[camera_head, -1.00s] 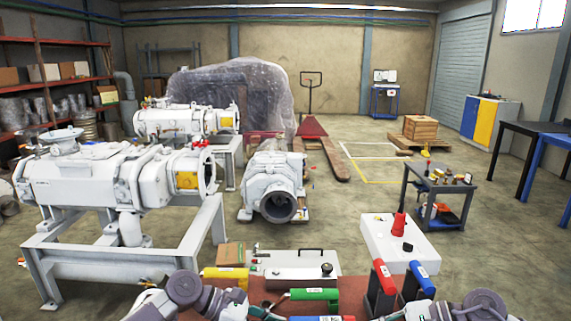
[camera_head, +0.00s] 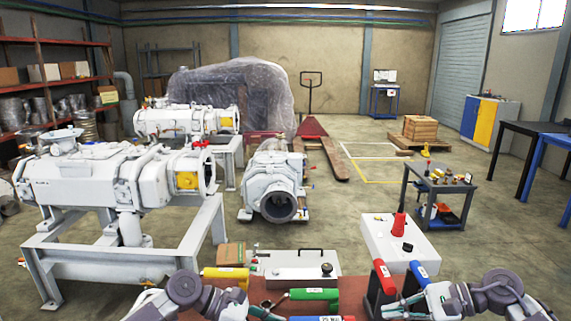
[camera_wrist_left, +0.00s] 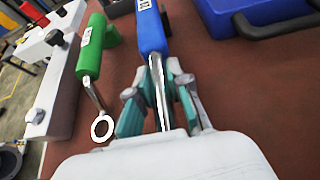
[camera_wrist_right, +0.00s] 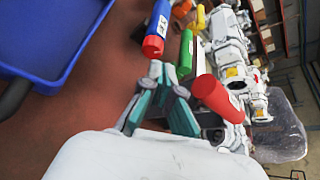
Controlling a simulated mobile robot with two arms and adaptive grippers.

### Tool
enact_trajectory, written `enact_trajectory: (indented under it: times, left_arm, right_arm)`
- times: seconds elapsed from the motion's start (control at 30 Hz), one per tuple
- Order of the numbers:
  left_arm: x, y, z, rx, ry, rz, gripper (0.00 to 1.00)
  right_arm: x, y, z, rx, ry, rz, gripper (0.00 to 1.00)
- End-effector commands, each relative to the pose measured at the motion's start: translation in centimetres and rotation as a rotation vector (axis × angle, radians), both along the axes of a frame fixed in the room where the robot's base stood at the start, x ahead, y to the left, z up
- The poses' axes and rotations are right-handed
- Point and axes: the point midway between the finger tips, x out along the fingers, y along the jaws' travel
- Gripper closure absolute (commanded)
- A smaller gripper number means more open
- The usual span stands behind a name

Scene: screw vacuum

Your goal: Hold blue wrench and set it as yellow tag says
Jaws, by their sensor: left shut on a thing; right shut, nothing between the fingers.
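The blue wrench shows its blue handle (camera_wrist_left: 151,28) and metal shaft in the left wrist view. My left gripper (camera_wrist_left: 157,88) is shut on its shaft. Its handle also shows at the bottom edge of the head view (camera_head: 303,318) and in the right wrist view (camera_wrist_right: 158,22), with a white label and a red end. The label is too small to read surely. My right gripper (camera_wrist_right: 166,80) is shut and empty, a little apart from that red end. Yellow panels show on the white pumps (camera_head: 187,181); I cannot tell whether one is the yellow tag, and no text is readable.
A green-handled wrench (camera_head: 314,294) lies beside the blue one, with a yellow-handled one (camera_head: 225,272) farther left. Red-handled tools (camera_head: 385,277) stand at right near a white box (camera_head: 385,238). A blue case (camera_wrist_right: 45,35) lies on the red-brown tabletop (camera_wrist_left: 235,85).

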Motion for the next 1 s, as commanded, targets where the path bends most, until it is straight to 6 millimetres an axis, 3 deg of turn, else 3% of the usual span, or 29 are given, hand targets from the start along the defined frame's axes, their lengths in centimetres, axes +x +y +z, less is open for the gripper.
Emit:
enact_trajectory:
  times: [0.03,0.53,1.0]
  left_arm:
    - [-0.8,-0.6,-1.5,0.009,0.019,-0.015,1.0]
    - [-0.8,-0.6,-1.5,0.009,0.019,-0.015,1.0]
    - [-0.8,-0.6,-1.5,0.009,0.019,-0.015,1.0]
  right_arm:
    - [0.0,0.3,-0.2,0.001,0.001,0.003,1.0]
    - [-0.2,5.9,-0.3,0.0,0.001,0.002,1.0]
    - [-0.1,6.8,-0.3,0.0,0.001,0.0,1.0]
